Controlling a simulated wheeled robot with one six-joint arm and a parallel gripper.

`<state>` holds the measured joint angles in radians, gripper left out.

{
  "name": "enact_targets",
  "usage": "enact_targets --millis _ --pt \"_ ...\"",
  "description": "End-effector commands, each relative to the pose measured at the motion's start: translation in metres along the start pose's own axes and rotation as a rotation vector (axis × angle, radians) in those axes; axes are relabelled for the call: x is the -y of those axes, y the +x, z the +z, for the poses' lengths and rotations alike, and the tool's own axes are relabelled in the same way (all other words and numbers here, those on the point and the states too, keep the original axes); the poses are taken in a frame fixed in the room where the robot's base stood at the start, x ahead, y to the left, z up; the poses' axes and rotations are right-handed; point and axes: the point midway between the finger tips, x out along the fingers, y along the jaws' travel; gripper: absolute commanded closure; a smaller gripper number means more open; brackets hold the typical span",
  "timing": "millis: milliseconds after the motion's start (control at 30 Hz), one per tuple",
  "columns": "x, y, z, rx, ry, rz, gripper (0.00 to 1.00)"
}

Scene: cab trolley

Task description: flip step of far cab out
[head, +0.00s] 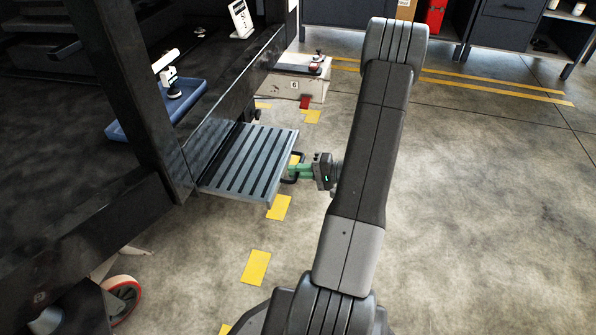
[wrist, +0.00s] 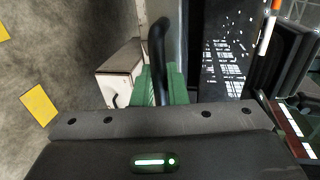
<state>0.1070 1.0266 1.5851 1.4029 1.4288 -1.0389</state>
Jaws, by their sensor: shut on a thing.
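The step (head: 247,165) is a grey slatted plate on the side of the dark cab (head: 225,90). It stands out from the cab about level, over the floor. A black handle (head: 291,156) is on its outer edge. My gripper (head: 293,172), with green fingers, is at that outer edge and shut on the handle. In the wrist view the black handle (wrist: 157,45) runs up from between the green fingers (wrist: 175,85). The fingertips are partly hidden by the handle and the gripper body.
A pale box marked 6 (head: 290,86) stands on the floor beyond the step. A blue tray (head: 190,100) lies on the cab floor. Cabinets (head: 510,25) line the back. The floor at the right is clear. Yellow floor marks (head: 256,267) run below the step.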

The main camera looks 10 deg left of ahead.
Motion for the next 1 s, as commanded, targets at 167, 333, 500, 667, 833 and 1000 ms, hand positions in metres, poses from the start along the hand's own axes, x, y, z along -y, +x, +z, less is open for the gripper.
enact_targets --millis 167,333,500,667,833,1000 --pt "-0.004 -0.011 -0.001 -0.003 -0.001 0.001 1.00" --pt "-0.007 -0.028 0.000 -0.001 -0.001 0.001 1.00" --pt "-0.007 -0.029 0.000 0.001 0.000 0.002 1.00" --pt "-0.007 -0.029 0.000 0.000 0.000 0.002 0.70" --pt "-0.006 -0.028 0.000 0.000 0.000 0.001 0.70" --pt "-0.006 -0.031 0.000 -0.001 0.000 0.001 0.70"
